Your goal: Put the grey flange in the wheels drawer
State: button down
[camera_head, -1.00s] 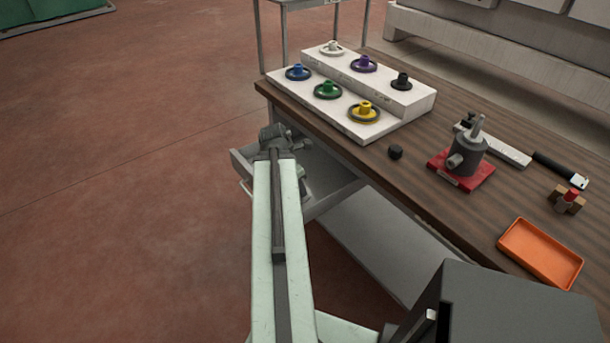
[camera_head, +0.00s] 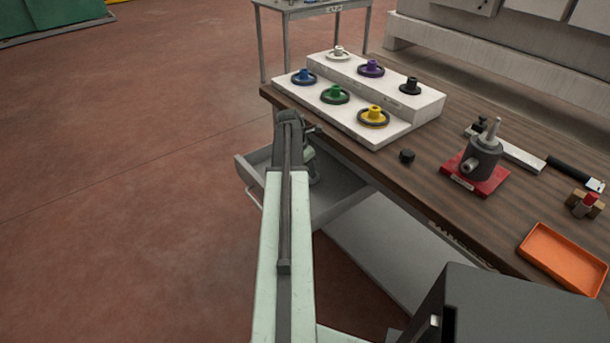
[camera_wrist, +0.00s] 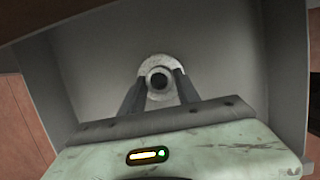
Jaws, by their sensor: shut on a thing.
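The grey flange (camera_wrist: 158,68) is a pale disc with a round hub, and it sits between the two fingers of my gripper (camera_wrist: 158,88) in the wrist view. My gripper is shut on it. Behind the flange is the bare grey interior of the open drawer (camera_wrist: 215,45). The flange appears over or inside the drawer; its height above the floor of the drawer cannot be told. In the head view the pulled-out drawer (camera_head: 340,208) hangs under the bench, and my arm hides part of it, the gripper tips and the flange.
The wooden bench (camera_head: 440,180) overhangs the back of the drawer. On it stand a white stepped rack (camera_head: 395,133) with several coloured flanges, a small black knob (camera_head: 407,156), a red-based fixture (camera_head: 478,175) and an orange tray (camera_head: 563,260). The floor left of the drawer is clear.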

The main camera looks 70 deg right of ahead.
jog(key=shift+f, duration=0.95)
jog(key=shift+w+a+r, duration=0.15)
jog(key=shift+w+r, duration=0.1)
jog(key=shift+w, duration=0.05)
jog(key=shift+f, duration=0.2)
jog(key=c, duration=0.9)
grip_release()
jog(key=shift+r, duration=0.1)
jog(key=p+v, duration=1.1)
jog(key=v, duration=0.1)
jog(key=shift+r, duration=0.15)
